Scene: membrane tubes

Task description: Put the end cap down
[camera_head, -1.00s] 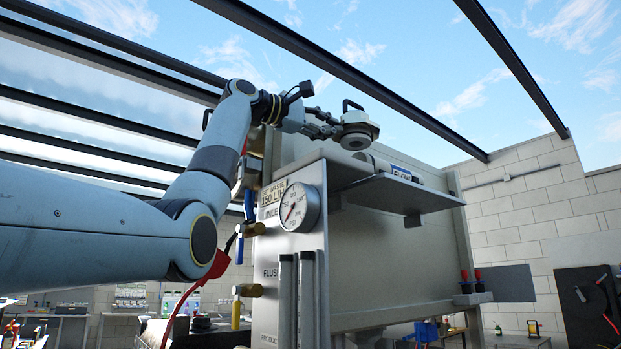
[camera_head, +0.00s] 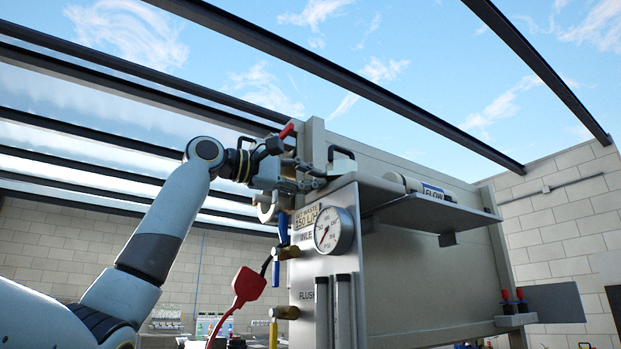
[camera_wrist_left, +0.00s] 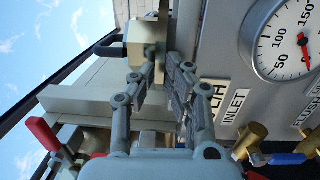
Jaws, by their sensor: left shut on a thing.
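The end cap (camera_head: 341,167) is a pale grey, thick round piece with a black loop handle. It is at the top edge of the gauge panel in the head view, its lower part hidden by the panel. My left gripper (camera_head: 316,178) comes from the left and is shut on the cap. In the left wrist view, the fingers of the left gripper (camera_wrist_left: 160,68) reach the beige cap body (camera_wrist_left: 146,34), with the black handle sticking out to the left. I cannot tell whether the cap touches anything beneath it. My right gripper is in neither view.
The steel panel carries a round pressure gauge (camera_head: 333,230) just below the gripper. A shelf (camera_head: 440,213) to the right holds a white tube (camera_head: 405,184) and a FLOW label. Open air lies above.

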